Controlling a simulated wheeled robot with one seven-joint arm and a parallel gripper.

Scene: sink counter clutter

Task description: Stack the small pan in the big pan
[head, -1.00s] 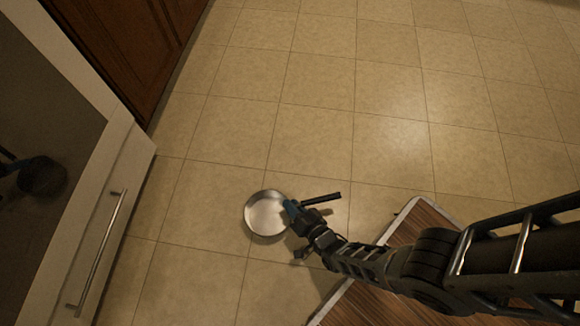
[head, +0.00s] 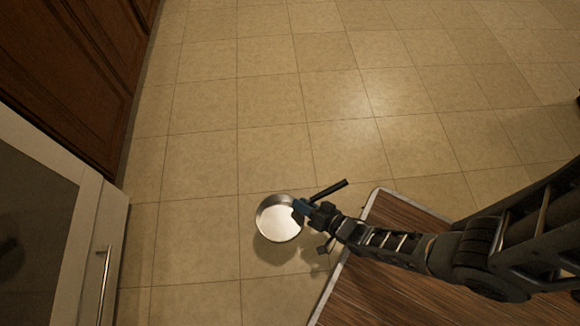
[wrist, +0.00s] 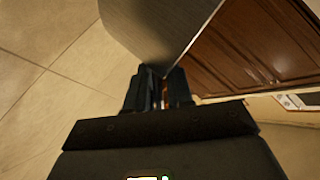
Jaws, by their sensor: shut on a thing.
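One round silver pan (head: 276,222) shows in the head view, held out over the tiled floor. Its dark handle (head: 332,187) appears to stick out to the upper right, past my gripper. My gripper (head: 300,207), with blue fingertips, is shut on the pan at its right rim, near the handle. In the wrist view the fingers (wrist: 160,88) are close together below a smooth grey metal surface, which looks like the pan. I cannot tell whether this is the small or the big pan. No second pan is in view.
A white-framed appliance with a bar handle (head: 103,285) stands at the lower left, beside brown wooden cabinets (head: 70,75). A wood-brown surface with a pale edge (head: 400,290) lies under my arm at the lower right. The tiled floor (head: 270,100) is clear ahead.

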